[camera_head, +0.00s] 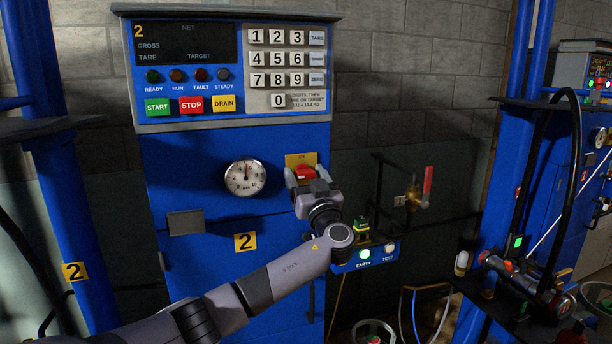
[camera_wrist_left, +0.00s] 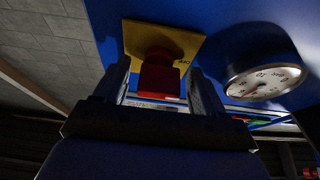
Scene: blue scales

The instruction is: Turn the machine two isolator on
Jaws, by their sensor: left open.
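The isolator is a red rotary handle (camera_head: 305,172) on a yellow plate (camera_head: 294,159), on the blue front of machine two, right of the round gauge. My left gripper (camera_head: 306,180) is at the handle, reaching up from below. In the left wrist view the red handle (camera_wrist_left: 158,75) stands out from its yellow plate (camera_wrist_left: 187,45), between the two fingers of my left gripper (camera_wrist_left: 166,88). The fingers are open, one on each side, and a gap shows beside the handle. Whether either finger touches it I cannot tell. My right gripper is not in view.
The dark display and keypad panel (camera_head: 232,68) juts out above. The gauge (camera_head: 245,177) is close left of the gripper. A small blue box (camera_head: 366,257) with a lit green earth lamp is below right. A red-handled valve (camera_head: 427,186) and pipes stand further right.

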